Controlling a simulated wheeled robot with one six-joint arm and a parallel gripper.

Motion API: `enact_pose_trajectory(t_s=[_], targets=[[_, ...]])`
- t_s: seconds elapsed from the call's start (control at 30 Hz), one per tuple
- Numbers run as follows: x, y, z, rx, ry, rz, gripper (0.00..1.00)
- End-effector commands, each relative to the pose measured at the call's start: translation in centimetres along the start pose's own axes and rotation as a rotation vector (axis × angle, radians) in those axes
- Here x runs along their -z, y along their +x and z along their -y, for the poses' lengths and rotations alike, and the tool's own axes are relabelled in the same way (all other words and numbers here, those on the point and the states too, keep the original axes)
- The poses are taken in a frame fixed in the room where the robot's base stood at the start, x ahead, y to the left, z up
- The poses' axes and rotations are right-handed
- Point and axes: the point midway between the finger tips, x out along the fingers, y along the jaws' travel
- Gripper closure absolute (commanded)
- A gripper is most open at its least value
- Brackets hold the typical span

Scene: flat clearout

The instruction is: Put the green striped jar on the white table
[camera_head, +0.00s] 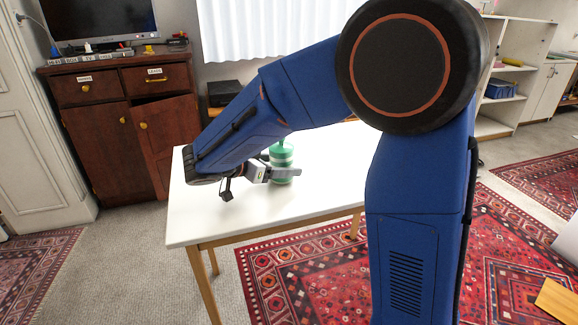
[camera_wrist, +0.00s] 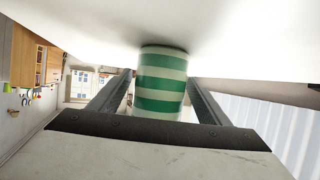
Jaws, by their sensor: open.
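The green striped jar (camera_head: 281,160) stands upright on the white table (camera_head: 230,217) in the head view, near the middle of its top. In the wrist view the jar (camera_wrist: 160,82) sits between the two fingers of my gripper (camera_wrist: 158,88), with its base against the white table top (camera_wrist: 85,28). The wrist picture is turned over, so the table is at the top. My gripper (camera_head: 284,173) is open around the jar, with small gaps beside it. In the head view a finger hides part of the jar.
A dark brown cabinet (camera_head: 95,132) with a television (camera_head: 98,20) stands behind the table at left. Open white shelves (camera_head: 515,70) are at the back right. Patterned red rugs (camera_head: 310,272) lie on the floor. The table's left front area is clear.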

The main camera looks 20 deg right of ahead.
Motion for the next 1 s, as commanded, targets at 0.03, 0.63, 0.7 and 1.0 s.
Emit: enact_pose_trajectory(t_s=[0.03, 0.63, 0.7, 1.0], targets=[[0.0, -1.1, 0.1, 0.004, 0.001, 0.001, 0.29], [0.0, -8.1, 0.0, 0.001, 0.0, 0.0, 0.29], [0.0, -8.1, 0.0, 0.001, 0.0, 0.0, 0.29], [0.0, -8.1, 0.0, 0.001, 0.0, 0.0, 0.29]])
